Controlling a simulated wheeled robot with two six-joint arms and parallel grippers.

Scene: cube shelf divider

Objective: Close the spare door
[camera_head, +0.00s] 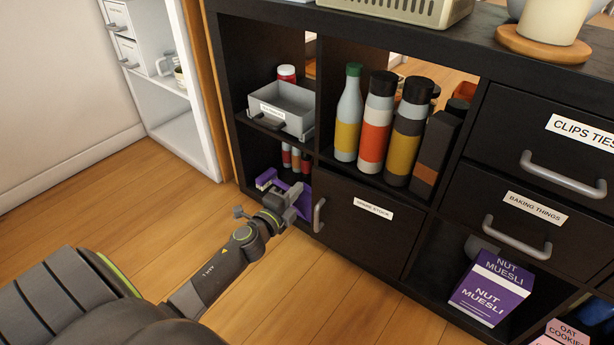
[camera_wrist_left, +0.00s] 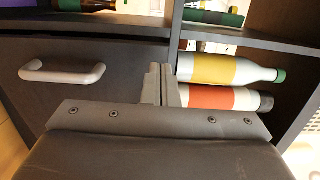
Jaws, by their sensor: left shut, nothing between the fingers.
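The spare door (camera_head: 345,220) is a dark panel labelled "SPARE STOCK" in the lower middle of the black shelf. It looks flush with the shelf front; I cannot see any clear gap. Its grey bar handle (camera_head: 319,215) is near its left edge. In the left wrist view the door (camera_wrist_left: 105,75) fills the left side, with the handle (camera_wrist_left: 62,72) in front of it. My left gripper (camera_head: 297,198) is shut and empty, just left of the handle and apart from it. Its closed fingers also show in the left wrist view (camera_wrist_left: 161,84). My right gripper is out of view.
Several bottles (camera_head: 377,125) stand in the compartment above the door. A grey bin (camera_head: 283,107) sits at upper left, above a compartment with a purple item (camera_head: 266,179). Drawers (camera_head: 510,215) and a muesli box (camera_head: 490,288) are at right. Floor in front is clear.

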